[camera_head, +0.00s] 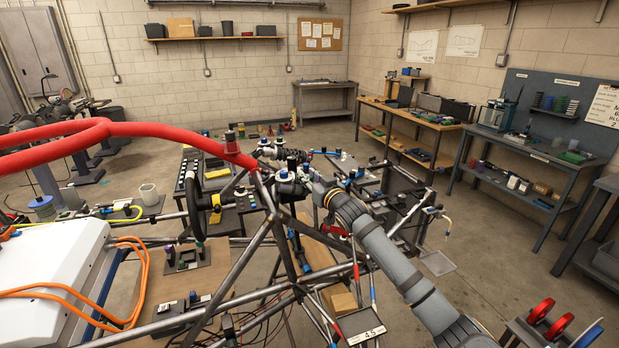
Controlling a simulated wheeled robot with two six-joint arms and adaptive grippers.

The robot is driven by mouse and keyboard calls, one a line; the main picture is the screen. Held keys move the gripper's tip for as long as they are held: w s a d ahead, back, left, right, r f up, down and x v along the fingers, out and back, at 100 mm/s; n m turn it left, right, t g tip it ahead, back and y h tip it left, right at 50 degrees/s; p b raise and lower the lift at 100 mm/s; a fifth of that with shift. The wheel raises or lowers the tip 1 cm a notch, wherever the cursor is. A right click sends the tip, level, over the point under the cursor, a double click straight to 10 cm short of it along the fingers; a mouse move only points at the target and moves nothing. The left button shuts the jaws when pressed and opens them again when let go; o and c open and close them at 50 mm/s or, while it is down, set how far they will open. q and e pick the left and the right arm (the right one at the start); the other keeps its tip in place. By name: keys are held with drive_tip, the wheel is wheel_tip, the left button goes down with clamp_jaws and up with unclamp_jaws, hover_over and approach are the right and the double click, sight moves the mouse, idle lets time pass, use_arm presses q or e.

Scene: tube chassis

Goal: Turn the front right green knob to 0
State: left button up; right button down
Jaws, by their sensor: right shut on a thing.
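My right gripper (312,186) reaches in from the lower right, its wrist at the front right upper corner of the tube chassis (240,253). It is shut on a small part there, in the place of the front right green knob. The fingertips and the held part are mostly hidden among dark joints and blue-capped fittings, so I cannot see the knob's green colour or its setting. A small plate marked 45 (361,325) hangs low on the chassis. My left gripper is not in view.
A red padded tube (128,130) arches over the chassis at left, beside a white box (52,265) with orange cables. A black steering wheel (195,196) stands near the middle. Red discs (541,311) stand at lower right. The floor (500,240) at right is mostly clear.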

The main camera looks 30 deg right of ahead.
drive_tip(key=shift+f, duration=0.2)
use_arm(q)
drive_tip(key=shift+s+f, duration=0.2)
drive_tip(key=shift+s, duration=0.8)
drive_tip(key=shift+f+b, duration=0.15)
drive_tip(key=shift+b, duration=0.15)
use_arm(e)
drive_tip(key=shift+f+m+h, duration=0.1)
drive_tip(key=shift+m+h, duration=0.2)
drive_tip(key=shift+h, duration=0.1)
drive_tip(key=shift+a+f+m+g+h+b, duration=0.1)
drive_tip(key=shift+m+g+h+b, duration=0.2)
drive_tip(key=shift+m+h+b, duration=0.45)
drive_tip(key=m+g+h+b, duration=0.3)
drive_tip(key=m+h+b, duration=0.1)
drive_tip(key=h+b, duration=0.1)
drive_tip(key=m+g+h+b, duration=0.4)
drive_tip(key=h+b, duration=0.2)
drive_tip(key=b, duration=0.1)
drive_tip(key=shift+w+f+g, duration=0.1)
drive_tip(key=shift+g, duration=0.2)
use_arm(q)
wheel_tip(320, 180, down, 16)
drive_tip(key=b, duration=0.2)
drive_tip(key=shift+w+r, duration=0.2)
use_arm(e)
drive_tip(key=shift+r+m+g+h, duration=0.2)
drive_tip(key=shift+m+g+h, duration=0.55)
drive_tip(key=shift+m+g, duration=0.5)
drive_tip(key=shift+g, duration=0.45)
